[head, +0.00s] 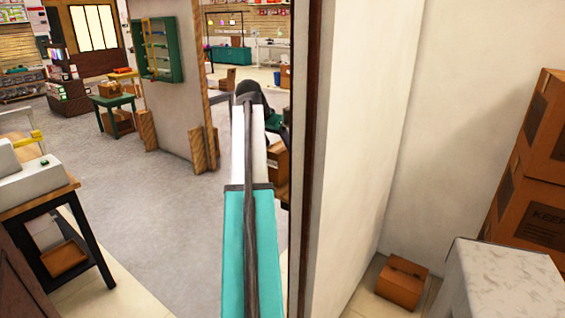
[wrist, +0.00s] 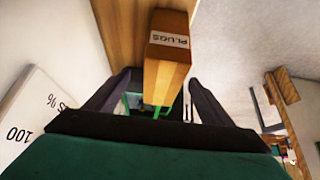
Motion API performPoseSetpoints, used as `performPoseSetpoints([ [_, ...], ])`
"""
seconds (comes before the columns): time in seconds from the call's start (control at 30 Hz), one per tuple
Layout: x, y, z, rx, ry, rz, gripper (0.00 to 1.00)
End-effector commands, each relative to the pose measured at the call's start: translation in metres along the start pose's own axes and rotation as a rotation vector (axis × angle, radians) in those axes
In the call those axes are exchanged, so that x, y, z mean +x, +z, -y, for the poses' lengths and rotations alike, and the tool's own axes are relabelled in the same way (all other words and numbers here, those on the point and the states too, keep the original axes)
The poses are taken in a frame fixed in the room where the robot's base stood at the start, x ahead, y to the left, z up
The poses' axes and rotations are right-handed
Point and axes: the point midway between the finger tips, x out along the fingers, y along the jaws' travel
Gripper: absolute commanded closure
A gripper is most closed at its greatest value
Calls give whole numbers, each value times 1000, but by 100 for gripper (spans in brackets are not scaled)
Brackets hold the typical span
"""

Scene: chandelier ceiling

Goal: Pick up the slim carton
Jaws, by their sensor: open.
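The slim carton (wrist: 169,48) is a narrow orange-brown box with a white label reading "PLUGS". It shows in the upper middle of the wrist view, against a wooden surface. My gripper (wrist: 160,76) is open, with one dark finger on each side of the carton's near end in the picture. A gap shows on both sides, and I see no contact. In the head view my gripper (head: 250,95) is at the end of my outstretched arm, mostly hidden behind it. I cannot make out the slim carton for sure there.
A brown box (head: 278,160) shows right of my arm, partly cut off by a dark-edged white wall (head: 350,150) close on the right. A table (head: 40,205) stands at left. Stacked cartons (head: 540,165) are far right. Grey floor (head: 150,220) is open at left.

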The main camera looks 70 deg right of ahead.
Motion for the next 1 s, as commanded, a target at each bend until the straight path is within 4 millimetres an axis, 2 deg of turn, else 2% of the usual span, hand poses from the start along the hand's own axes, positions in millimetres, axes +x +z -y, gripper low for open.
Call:
performPoseSetpoints([
  [0.1, 17, 0, -1, 0, 2, 2, 25],
  [0.3, 37, 0, 0, 1, 2, 1, 25],
  [0.77, 41, 0, 0, 0, 1, 0, 25],
  [1.0, 56, 2, 3, 0, 2, 2, 25],
])
